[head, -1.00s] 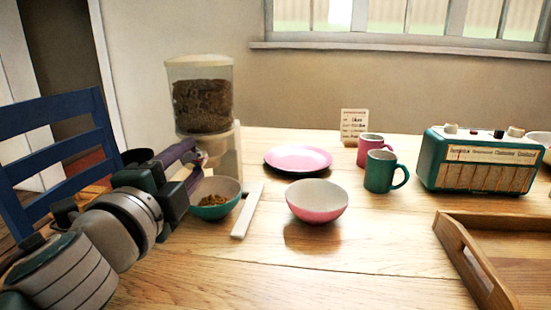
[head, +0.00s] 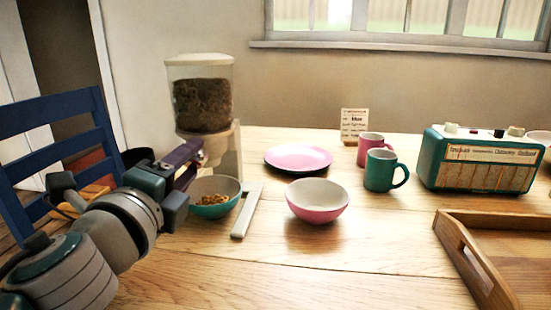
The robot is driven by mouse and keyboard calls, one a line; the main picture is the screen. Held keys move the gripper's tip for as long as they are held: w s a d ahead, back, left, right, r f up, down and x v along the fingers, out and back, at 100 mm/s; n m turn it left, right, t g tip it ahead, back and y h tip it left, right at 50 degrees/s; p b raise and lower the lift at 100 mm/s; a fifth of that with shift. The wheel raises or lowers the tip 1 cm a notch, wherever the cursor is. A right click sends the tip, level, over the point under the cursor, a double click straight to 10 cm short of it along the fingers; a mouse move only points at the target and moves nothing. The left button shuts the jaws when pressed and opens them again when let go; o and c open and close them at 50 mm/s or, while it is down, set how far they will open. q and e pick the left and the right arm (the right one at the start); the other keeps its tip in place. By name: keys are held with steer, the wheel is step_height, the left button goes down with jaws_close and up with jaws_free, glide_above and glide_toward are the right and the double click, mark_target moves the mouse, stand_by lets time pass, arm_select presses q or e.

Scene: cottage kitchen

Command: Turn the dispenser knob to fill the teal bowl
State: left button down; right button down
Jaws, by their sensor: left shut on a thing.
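The dispenser (head: 201,102) stands at the back left with brown dry food in its clear hopper. Its knob is hidden behind my left gripper (head: 194,160). My left gripper is at the front of the dispenser's lower part, shut on what I take to be the knob. The teal bowl (head: 222,209) sits upright on the table below the dispenser, with some brown food in it. Its left edge is partly covered by my left gripper. My right gripper is out of view.
A white flat bar (head: 246,212) lies right of the teal bowl. A pink bowl (head: 318,213), pink plate (head: 298,157), pink mug (head: 370,143) and teal mug (head: 383,172) stand further right. A teal radio (head: 479,162) and wooden tray (head: 462,252) are at the right. The front middle table is clear.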

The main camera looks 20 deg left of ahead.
arm_select(q)
steer(key=shift+c, duration=1.5)
jaws_free()
steer(key=b+v, duration=0.1)
steer(key=v, duration=0.9)
steer(key=shift+b, duration=0.35)
